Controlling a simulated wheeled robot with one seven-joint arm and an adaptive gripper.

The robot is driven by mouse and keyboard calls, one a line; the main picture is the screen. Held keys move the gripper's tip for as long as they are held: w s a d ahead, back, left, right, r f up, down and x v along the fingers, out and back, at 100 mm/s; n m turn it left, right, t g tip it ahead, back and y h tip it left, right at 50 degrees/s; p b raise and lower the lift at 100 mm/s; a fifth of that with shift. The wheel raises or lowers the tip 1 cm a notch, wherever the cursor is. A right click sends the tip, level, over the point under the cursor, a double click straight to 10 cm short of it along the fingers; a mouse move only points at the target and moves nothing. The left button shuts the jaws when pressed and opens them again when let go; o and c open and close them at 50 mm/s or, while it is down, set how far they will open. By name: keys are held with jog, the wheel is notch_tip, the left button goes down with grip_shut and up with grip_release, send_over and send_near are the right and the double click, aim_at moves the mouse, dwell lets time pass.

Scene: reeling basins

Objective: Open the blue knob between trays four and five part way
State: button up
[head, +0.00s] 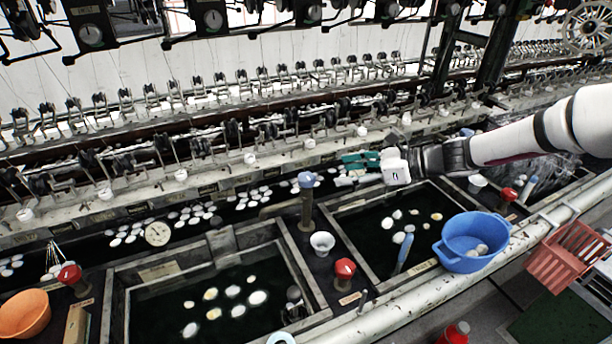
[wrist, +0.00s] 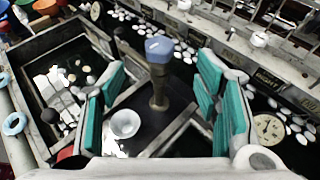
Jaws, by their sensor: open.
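The blue knob (head: 306,180) caps an upright brown post on the dark divider between two water-filled trays, the left one (head: 292,262) and the right one (head: 362,222). No tray numbers are readable. My gripper (head: 358,160) is open and empty, to the right of the knob and apart from it in the head view. In the wrist view the blue knob (wrist: 159,48) shows between the spread teal finger pads of my gripper (wrist: 162,75), beyond them. The post is upright.
A white bowl (head: 322,242) and a red knob (head: 345,268) stand on the same divider. A blue basin (head: 472,240) sits at the right tray's front edge. A machine ledge with a dial (head: 158,234) before it runs behind the trays. White cocoons float in the water.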

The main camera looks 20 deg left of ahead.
aim_at(307, 176)
jog(key=p+x, duration=0.1)
jog(key=x, duration=1)
jog(key=shift+s+a+f, duration=0.1)
jog(key=shift+a+f, duration=0.1)
jog(key=shift+a, duration=0.1)
jog(key=c, duration=1.2)
jog(key=shift+o, duration=0.2)
